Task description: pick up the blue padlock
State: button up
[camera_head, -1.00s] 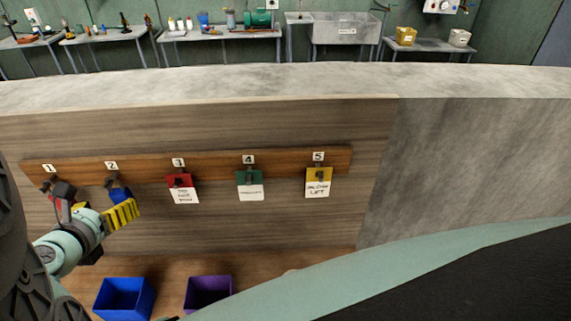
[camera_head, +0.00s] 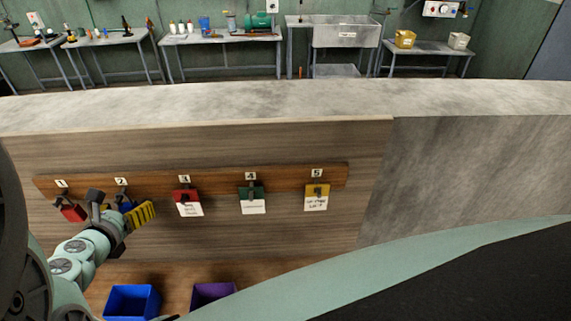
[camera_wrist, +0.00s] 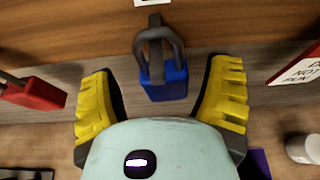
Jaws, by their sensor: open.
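The blue padlock (camera_wrist: 165,84) hangs by its dark shackle under number 2 on the wooden rail, in the middle of the wrist view. In the head view the padlock (camera_head: 127,207) is mostly hidden by my gripper. My gripper (camera_wrist: 160,92) has its yellow-padded fingers spread wide, one on each side of the padlock, with gaps showing on both sides. In the head view my gripper (camera_head: 127,212) is in front of hook 2. Nothing is held, and I cannot tell how deep the padlock sits between the fingers.
A red padlock (camera_head: 73,212) hangs at number 1, to the left. Red, green (camera_head: 251,193) and yellow (camera_head: 317,190) items with paper tags hang to the right. A blue bin (camera_head: 132,302) and a purple bin (camera_head: 212,294) stand below. The wooden panel is close behind.

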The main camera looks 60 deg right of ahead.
jog(key=shift+d+f, duration=0.1)
jog(key=shift+d, duration=0.3)
jog(key=shift+o, duration=0.2)
jog(key=shift+s, duration=0.1)
jog(key=shift+a, duration=0.1)
jog(key=c, duration=1.4)
